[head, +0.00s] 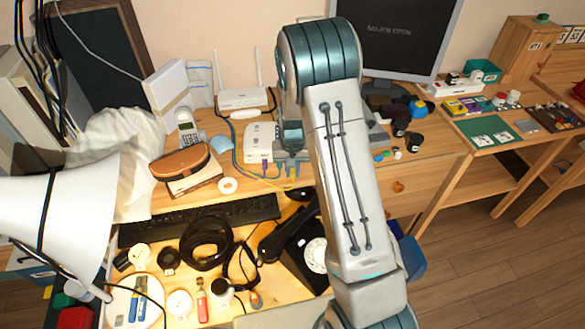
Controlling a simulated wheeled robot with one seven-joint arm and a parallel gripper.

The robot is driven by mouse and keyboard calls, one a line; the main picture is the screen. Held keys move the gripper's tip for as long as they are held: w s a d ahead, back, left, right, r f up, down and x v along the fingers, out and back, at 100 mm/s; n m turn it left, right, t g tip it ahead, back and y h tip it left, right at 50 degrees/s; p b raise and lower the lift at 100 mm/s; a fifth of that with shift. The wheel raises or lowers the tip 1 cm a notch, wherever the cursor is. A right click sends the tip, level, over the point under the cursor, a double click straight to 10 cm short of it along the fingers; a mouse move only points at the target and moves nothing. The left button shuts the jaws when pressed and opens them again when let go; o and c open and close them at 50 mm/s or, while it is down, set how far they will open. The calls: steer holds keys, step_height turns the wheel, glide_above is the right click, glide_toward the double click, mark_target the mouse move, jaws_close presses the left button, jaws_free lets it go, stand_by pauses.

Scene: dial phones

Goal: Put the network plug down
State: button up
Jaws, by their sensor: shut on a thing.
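My gripper (291,160), dark and grey, hangs below my arm at the middle of the desk, just right of a white network box (259,143). It is shut on the network plug; the plug itself is too small and too covered to make out. Several small coloured plugs and thin cables show at the front edge of the box and under the gripper. A black dial phone (313,254) with a white dial stands in front, partly hidden by my arm.
A white router (243,98) with antennas stands behind. A monitor (398,37) stands behind my arm. A white tape roll (228,185) lies left of the cables.

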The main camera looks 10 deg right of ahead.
mark_target(292, 172)
steer(key=shift+f, duration=0.2)
steer(key=o, duration=0.8)
steer(key=shift+r, duration=0.1)
step_height(292, 172, up, 12)
steer(key=s+r+n+t, duration=0.1)
steer(key=s+r+t, duration=0.1)
steer(key=s+r, duration=0.9)
steer(key=shift+n+t, duration=0.5)
steer(key=shift+n, duration=0.1)
steer(key=shift+s+r+b, duration=0.15)
steer(key=shift+s+b, duration=0.15)
steer(key=shift+s, duration=7.1)
